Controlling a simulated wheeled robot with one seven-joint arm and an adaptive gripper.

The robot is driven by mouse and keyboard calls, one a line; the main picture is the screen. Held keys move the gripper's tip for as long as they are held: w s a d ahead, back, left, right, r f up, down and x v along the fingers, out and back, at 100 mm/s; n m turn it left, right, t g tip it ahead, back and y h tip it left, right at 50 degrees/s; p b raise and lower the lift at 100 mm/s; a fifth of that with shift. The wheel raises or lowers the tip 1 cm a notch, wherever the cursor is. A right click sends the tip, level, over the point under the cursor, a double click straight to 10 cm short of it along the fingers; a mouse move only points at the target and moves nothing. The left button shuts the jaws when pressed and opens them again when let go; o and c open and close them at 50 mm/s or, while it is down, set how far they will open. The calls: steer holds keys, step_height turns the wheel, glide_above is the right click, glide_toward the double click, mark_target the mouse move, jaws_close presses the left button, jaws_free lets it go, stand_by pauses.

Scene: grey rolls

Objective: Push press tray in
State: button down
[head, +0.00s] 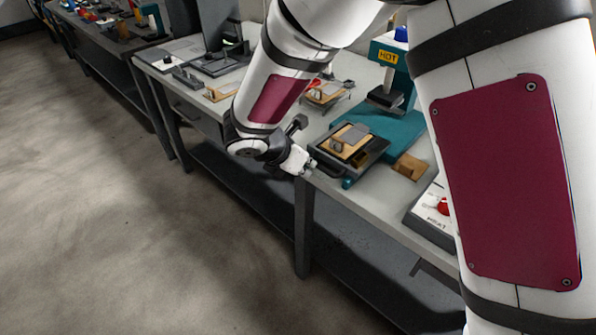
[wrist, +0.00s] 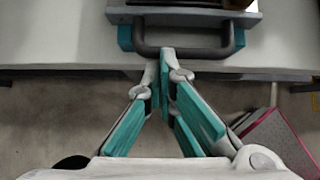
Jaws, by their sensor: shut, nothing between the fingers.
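The press (head: 390,62) is teal with a yellow HOT label and stands on a teal base (head: 402,128) on the bench. Its dark press tray (head: 360,167) sits out at the front of the base, near the bench edge. A wooden block with a grey plate (head: 349,136) lies on the tray. In the wrist view the tray's dark bar handle (wrist: 205,52) faces me. My gripper (head: 307,168) is shut and empty, with its fingertips (wrist: 166,56) at the handle's bar, left of its middle. I cannot tell whether they touch it.
A small wooden block (head: 409,166) lies right of the tray. A dark-framed unit with a red knob (head: 442,207) is farther right, partly behind my arm. More trays and tools stand along the bench (head: 195,55) to the left. The floor (head: 120,200) in front is clear.

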mark_target(331, 141)
steer(key=w+d, duration=0.6)
steer(key=w, duration=0.1)
steer(key=w+d, duration=0.3)
steer(key=w, duration=0.1)
steer(key=shift+w+b, duration=0.2)
steer(key=shift+b, duration=0.1)
steer(key=shift+a, duration=0.1)
